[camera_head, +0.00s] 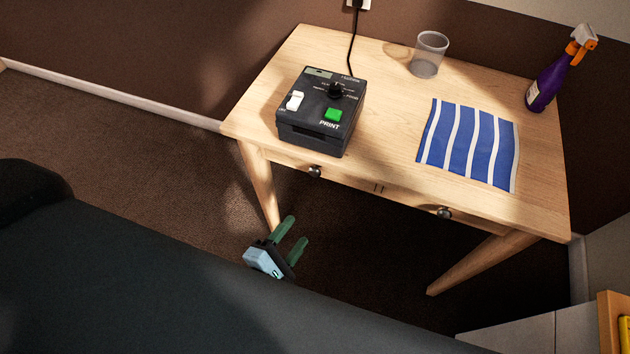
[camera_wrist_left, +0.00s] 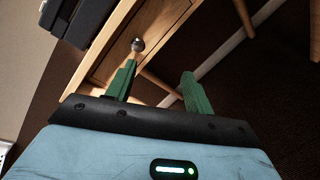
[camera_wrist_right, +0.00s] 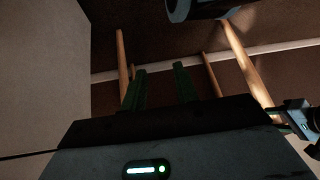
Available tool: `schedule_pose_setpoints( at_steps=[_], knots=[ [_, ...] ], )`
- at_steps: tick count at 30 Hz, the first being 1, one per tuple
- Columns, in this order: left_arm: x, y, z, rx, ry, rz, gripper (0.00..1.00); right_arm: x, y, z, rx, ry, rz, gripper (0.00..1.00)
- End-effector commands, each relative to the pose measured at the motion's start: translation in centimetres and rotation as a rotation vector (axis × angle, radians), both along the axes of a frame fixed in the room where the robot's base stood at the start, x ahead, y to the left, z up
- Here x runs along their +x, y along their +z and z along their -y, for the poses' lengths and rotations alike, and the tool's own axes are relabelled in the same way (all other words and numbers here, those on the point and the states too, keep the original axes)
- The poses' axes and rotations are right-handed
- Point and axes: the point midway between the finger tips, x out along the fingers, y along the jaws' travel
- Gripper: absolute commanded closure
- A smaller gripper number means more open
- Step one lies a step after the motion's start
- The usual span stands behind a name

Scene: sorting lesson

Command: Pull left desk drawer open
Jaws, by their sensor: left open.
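The wooden desk (camera_head: 385,95) has two drawers. The left drawer shows its round metal knob (camera_head: 315,171), and the right drawer has a like knob (camera_head: 444,212). The left drawer looks closed. My left gripper (camera_head: 296,229) is open and empty, in front of and below the left knob, apart from it. In the left wrist view, the left drawer front (camera_wrist_left: 150,32) and its knob (camera_wrist_left: 138,44) lie beyond the fingertips, nearer the left finger. My right gripper (camera_wrist_right: 160,70) shows only in its own wrist view, with its green fingers apart and nothing between them.
On the desk are a black box with a green PRINT button (camera_head: 333,114), a clear cup (camera_head: 429,55), a blue-and-white striped cloth (camera_head: 468,144) and a purple spray bottle (camera_head: 552,80). A desk leg (camera_head: 258,185) stands beyond the left gripper. Open carpet lies left of the desk.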

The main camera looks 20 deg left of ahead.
Motion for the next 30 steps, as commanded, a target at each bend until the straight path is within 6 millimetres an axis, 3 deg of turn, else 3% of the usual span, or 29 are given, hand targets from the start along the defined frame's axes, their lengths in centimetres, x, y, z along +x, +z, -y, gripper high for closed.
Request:
schedule_pose_setpoints(
  at_steps=[1,3,10,20,30],
  knots=[
    [1.5,-0.7,-0.1,-0.142,0.046,0.007,0.48,-0.5,-1.3,0.0,0.001,0.001,-0.013,0.70],
    [3.4,-0.5,-0.4,-0.342,0.104,0.020,0.48,-0.5,-2.1,-0.1,0.001,0.000,-0.016,0.70],
    [6.9,0.0,-1.1,-0.740,0.204,0.047,0.48,-0.1,-3.1,-0.1,0.003,0.001,-0.011,0.70],
    [7.8,0.3,-1.3,-0.809,0.218,0.053,0.48,0.1,-2.9,-0.1,0.003,0.005,-0.005,0.70],
    [12.3,0.4,-1.1,-0.806,0.218,0.054,0.48,-0.2,-2.7,-0.1,0.001,0.007,-0.013,0.70]
  ],
)
